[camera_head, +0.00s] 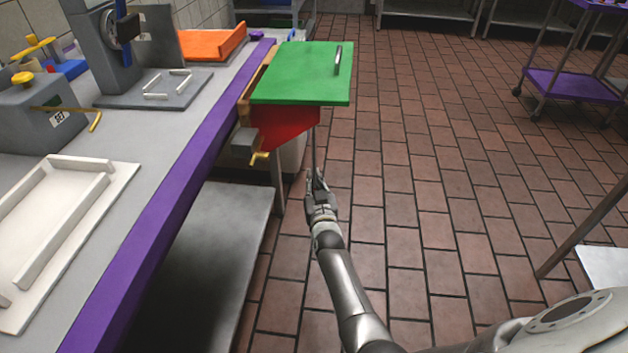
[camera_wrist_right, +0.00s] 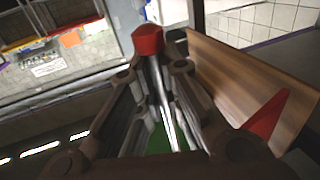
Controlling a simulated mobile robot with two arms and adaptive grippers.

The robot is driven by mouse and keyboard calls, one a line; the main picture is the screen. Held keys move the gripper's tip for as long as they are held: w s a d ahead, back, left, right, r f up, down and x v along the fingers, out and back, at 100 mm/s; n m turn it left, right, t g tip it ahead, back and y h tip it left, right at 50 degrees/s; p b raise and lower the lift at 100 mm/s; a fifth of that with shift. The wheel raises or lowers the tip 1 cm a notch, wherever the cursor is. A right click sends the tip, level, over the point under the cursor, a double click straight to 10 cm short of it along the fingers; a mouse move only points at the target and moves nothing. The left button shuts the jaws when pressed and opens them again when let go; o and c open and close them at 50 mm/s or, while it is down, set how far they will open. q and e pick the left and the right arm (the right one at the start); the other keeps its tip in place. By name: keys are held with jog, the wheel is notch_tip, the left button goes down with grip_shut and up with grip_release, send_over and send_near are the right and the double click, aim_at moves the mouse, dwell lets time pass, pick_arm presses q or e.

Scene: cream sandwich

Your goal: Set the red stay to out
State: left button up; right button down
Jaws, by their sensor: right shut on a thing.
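The red stay (camera_head: 285,130) is a red triangular bracket under the green flap (camera_head: 300,75) at the table's end. The flap lies roughly level and carries a short metal handle (camera_head: 338,60). A thin metal rod (camera_head: 315,145) hangs below the flap, beside the red bracket. My right gripper (camera_head: 318,178) is low beside the table, shut on this rod. In the right wrist view the rod (camera_wrist_right: 168,105) runs between the fingers, with a red knob (camera_wrist_right: 148,40) at the fingertips. A red pointed part (camera_wrist_right: 268,115) shows beside a wooden board (camera_wrist_right: 255,80). My left gripper is out of view.
A grey block with a yellow catch (camera_head: 259,158) sits just left of the red bracket. The purple table edge (camera_head: 165,200) and a lower shelf (camera_head: 210,260) lie to the left. Tiled floor (camera_head: 430,190) to the right is open, up to a purple cart (camera_head: 570,87).

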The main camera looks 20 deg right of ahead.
jog(key=c, duration=1.6)
grip_release()
jog(key=shift+o, duration=0.2)
